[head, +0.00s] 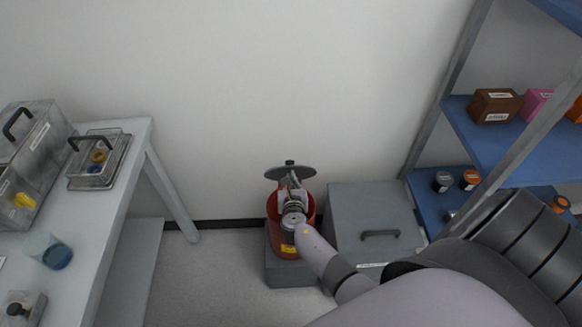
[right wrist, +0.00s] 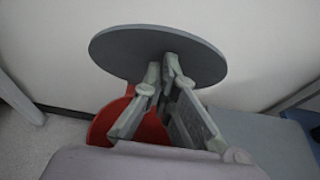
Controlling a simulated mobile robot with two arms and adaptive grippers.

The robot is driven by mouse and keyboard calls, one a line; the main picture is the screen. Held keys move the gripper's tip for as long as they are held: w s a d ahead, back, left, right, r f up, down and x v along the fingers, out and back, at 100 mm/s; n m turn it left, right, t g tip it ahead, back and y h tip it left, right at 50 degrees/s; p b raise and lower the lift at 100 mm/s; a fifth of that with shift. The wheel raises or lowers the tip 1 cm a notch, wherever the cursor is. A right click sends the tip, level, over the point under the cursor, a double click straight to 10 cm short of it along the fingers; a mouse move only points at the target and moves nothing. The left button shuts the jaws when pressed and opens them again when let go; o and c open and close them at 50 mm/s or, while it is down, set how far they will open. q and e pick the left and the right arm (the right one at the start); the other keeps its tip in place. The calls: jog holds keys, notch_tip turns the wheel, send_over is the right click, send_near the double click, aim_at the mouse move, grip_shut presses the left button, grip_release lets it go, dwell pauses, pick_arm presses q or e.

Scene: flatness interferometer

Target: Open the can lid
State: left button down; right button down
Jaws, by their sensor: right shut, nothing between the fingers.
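A red can (head: 273,207) stands on a grey block low by the wall in the head view; its red body also shows in the right wrist view (right wrist: 150,131). Its round dark grey lid (head: 290,172) is raised and tilted above the can's mouth, and it shows as a wide disc in the right wrist view (right wrist: 130,52). My right gripper (head: 291,186) is shut and empty, with its fingertips (right wrist: 161,68) just under or against the lid; I cannot tell if they touch. The gripper and wrist hide much of the can. My left gripper is not in view.
A grey box with a black handle (head: 380,234) stands right of the can. A blue shelf rack (head: 470,140) is at the right. A white table (head: 110,180) with clear cases and a beaker (head: 58,257) is at the left. The wall is close behind.

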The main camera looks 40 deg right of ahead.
jog(key=shift+w+d+r+p, duration=0.2)
jog(key=shift+w+d+r, duration=0.15)
jog(key=shift+w, duration=0.2)
jog(key=shift+w+d+r+p, duration=0.2)
jog(key=shift+w+d+r, duration=0.15)
jog(key=shift+w, duration=0.15)
